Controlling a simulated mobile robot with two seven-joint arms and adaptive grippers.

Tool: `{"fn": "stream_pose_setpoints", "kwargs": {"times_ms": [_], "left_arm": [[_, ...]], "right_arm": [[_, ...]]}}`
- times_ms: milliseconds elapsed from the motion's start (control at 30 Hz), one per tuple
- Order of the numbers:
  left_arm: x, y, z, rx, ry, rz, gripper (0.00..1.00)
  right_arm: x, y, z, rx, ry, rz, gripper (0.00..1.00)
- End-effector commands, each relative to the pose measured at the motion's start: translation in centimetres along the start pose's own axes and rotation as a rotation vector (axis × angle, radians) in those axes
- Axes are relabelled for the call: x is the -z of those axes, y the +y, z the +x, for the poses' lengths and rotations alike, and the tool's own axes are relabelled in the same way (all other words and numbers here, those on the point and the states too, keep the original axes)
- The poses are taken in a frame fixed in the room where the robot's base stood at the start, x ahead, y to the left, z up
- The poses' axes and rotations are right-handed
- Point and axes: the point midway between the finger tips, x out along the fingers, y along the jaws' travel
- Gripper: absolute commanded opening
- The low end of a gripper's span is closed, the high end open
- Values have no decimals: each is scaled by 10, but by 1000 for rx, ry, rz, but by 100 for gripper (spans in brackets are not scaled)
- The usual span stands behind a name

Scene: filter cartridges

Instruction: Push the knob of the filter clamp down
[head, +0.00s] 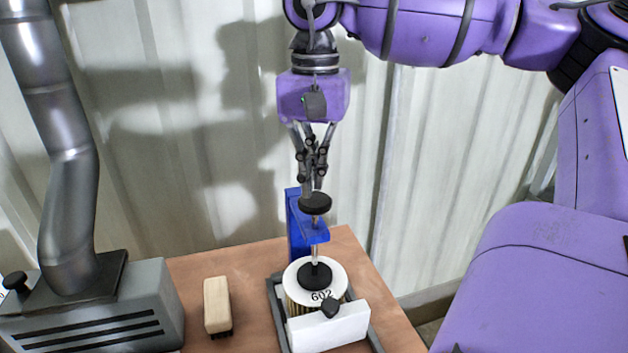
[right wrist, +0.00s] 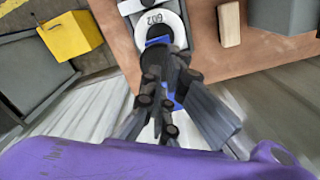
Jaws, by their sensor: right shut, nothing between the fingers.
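The filter clamp (head: 296,219) is a blue upright bracket with an arm reaching over the filter cartridge. Its black round knob (head: 315,203) sits on top of a thin rod, and a black pad (head: 315,274) is at the rod's lower end, over the cartridge. The white-topped filter cartridge (head: 300,270), marked 602, sits in a grey tray; it also shows in the right wrist view (right wrist: 148,22). My right gripper (head: 313,188) is shut and empty, pointing down just above the knob. I cannot tell whether its tips touch the knob. My left gripper is not in view.
A grey vented box (head: 140,310) with a thick metal duct (head: 65,150) stands on the left. A wooden brush (head: 217,305) lies on the brown table (head: 255,262). A white block (head: 328,328) with a black knob is at the tray's front. A yellow box (right wrist: 70,36) is off the table.

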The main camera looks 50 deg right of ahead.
Motion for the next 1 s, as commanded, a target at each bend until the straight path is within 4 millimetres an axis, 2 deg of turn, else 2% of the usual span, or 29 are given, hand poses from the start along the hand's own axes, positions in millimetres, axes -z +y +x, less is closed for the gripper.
{"fn": "stream_pose_setpoints", "kwargs": {"times_ms": [300, 700, 1000], "left_arm": [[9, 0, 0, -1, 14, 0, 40], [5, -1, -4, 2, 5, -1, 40], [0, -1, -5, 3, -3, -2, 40]], "right_arm": [[0, 0, -34, 2, 3, 1, 0], [0, 0, -73, 1, 2, 1, 0], [0, 0, -80, 2, 1, 0, 0]]}}
